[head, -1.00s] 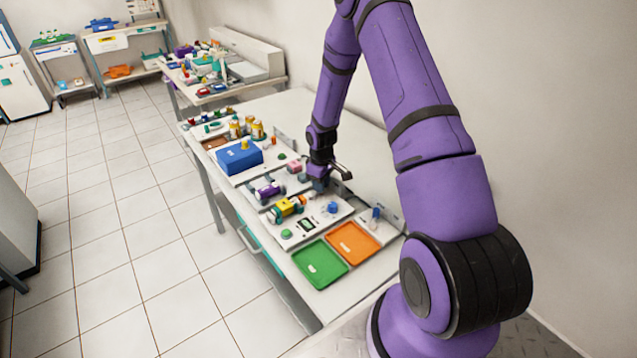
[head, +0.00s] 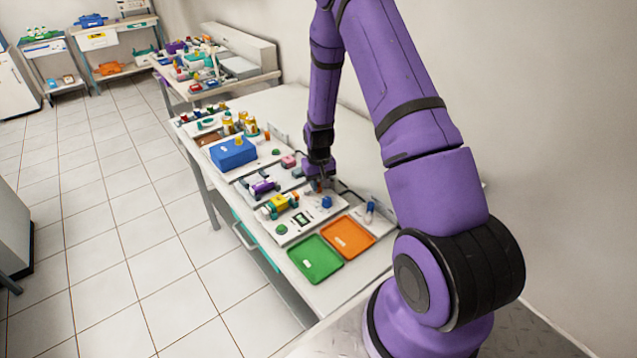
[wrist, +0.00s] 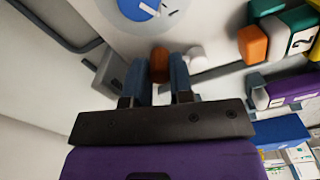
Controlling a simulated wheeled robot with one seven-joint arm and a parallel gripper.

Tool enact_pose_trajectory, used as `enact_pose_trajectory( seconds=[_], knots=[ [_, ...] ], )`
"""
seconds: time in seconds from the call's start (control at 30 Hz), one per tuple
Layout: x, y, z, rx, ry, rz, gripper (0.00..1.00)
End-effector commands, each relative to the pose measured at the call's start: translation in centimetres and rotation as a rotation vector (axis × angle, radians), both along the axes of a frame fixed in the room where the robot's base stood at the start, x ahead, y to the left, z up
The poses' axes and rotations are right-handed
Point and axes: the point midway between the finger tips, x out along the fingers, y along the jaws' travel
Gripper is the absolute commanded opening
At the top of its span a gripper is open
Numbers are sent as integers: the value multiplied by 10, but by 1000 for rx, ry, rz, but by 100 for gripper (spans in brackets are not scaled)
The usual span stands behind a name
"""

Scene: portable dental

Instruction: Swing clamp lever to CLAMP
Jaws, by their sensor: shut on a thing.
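My gripper (head: 318,188) points down at the back of the white panel with the blue knob (head: 326,202). In the wrist view my gripper (wrist: 160,75) has its two blue-grey fingers closed on the sides of a small orange-brown piece (wrist: 159,62). This piece looks like the grip of the clamp lever, but the lever's arm and any CLAMP marking cannot be made out. The blue knob (wrist: 138,6) with a white mark lies just beyond the fingertips. A small white round piece (wrist: 195,54) is right of the fingers, apart from them.
A yellow and green block assembly (head: 280,204) and a purple part (head: 263,187) lie left of my gripper. A green tray (head: 316,258) and an orange tray (head: 348,237) lie in front. A blue box (head: 232,153) stands further back. The tabletop along the wall is clear.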

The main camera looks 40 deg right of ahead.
Motion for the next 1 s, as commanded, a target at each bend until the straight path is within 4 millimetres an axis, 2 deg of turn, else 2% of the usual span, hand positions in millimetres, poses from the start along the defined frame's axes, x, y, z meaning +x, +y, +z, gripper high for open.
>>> enact_pose_trajectory(
  seconds=[0.47, 0.5, 0.53, 0.83, 1.0],
  knots=[
    [-1, 0, 0, 0, 0, -17, 0],
    [-1, 0, 0, 0, 0, -17, 24],
    [-1, 0, 0, 0, 0, -17, 31],
    [-1, 0, 1, 0, 0, -16, 32],
    [0, 0, 14, -1, -3, -16, 32]
  ],
)
